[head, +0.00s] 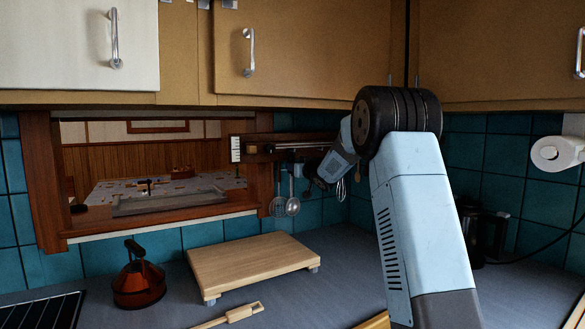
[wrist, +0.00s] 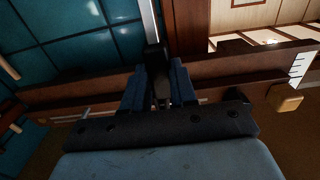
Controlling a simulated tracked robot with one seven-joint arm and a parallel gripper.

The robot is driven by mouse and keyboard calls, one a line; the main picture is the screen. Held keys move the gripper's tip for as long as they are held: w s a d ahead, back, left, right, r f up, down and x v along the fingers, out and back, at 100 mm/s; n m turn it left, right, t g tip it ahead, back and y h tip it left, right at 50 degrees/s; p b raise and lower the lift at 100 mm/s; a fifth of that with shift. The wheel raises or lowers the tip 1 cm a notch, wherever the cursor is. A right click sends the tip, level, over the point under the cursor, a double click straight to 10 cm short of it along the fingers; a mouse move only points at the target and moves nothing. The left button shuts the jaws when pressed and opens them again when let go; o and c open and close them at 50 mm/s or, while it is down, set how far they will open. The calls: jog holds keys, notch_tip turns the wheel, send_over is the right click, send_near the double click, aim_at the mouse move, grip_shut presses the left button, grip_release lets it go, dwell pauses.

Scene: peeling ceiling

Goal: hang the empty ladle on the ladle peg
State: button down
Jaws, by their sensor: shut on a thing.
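My gripper (wrist: 158,82) is shut on a dark handle end between its blue fingers. A pale metal shaft (wrist: 148,18) runs on from this dark end to the top edge of the wrist view; I take it to be the ladle, its bowl out of that view. In the head view my gripper (head: 316,184) is small and dark, just below the utensil rail (head: 268,149), and I cannot pick out the ladle there. The rail also crosses the wrist view (wrist: 62,94), close to the held handle. I cannot tell which peg is the ladle peg.
A skimmer (head: 278,206) and a round-headed spoon (head: 292,206) hang left of my gripper, a whisk (head: 341,189) to its right. Below are a wooden board (head: 252,262) and a reddish kettle (head: 139,283). Cupboards (head: 305,50) overhang the rail.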

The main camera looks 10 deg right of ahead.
jog(key=c, duration=0.8)
grip_release()
jog(key=shift+s, duration=0.1)
jog(key=v, duration=1.3)
jog(key=shift+s+d, duration=0.1)
jog(key=shift+s, duration=0.15)
